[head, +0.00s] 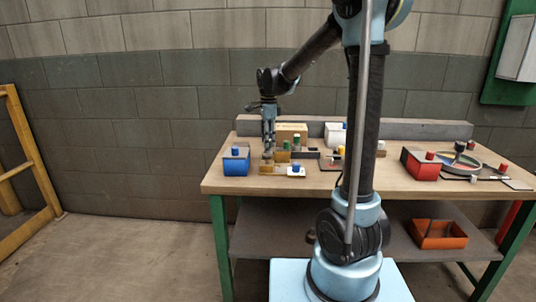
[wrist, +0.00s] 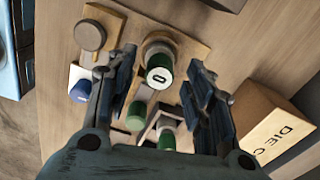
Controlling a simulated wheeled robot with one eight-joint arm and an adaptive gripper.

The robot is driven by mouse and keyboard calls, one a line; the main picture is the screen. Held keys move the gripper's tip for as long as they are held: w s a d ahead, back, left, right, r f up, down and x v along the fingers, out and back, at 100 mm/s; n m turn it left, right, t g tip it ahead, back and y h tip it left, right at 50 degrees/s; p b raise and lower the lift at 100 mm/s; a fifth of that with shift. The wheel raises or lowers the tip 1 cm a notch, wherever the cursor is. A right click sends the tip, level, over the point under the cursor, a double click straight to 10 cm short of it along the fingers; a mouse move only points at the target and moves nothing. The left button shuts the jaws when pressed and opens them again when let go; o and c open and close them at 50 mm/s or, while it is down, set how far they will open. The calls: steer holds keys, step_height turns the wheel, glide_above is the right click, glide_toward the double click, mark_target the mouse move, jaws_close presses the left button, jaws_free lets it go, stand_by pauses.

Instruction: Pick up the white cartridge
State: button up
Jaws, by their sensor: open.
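My gripper (head: 268,154) points down over the left part of the workbench and is open. In the wrist view its two fingers (wrist: 163,68) stand on either side of a short cylinder (wrist: 159,77) with a green body and a white end face bearing a dark mark. The cylinder is on a wooden block (wrist: 185,46). I cannot tell whether the fingers touch it. I cannot tell which of these is the white cartridge.
More green-topped pieces (wrist: 136,115) stand close by.

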steer(key=shift+f, duration=0.85)
jaws_close()
steer(key=shift+r, duration=0.1)
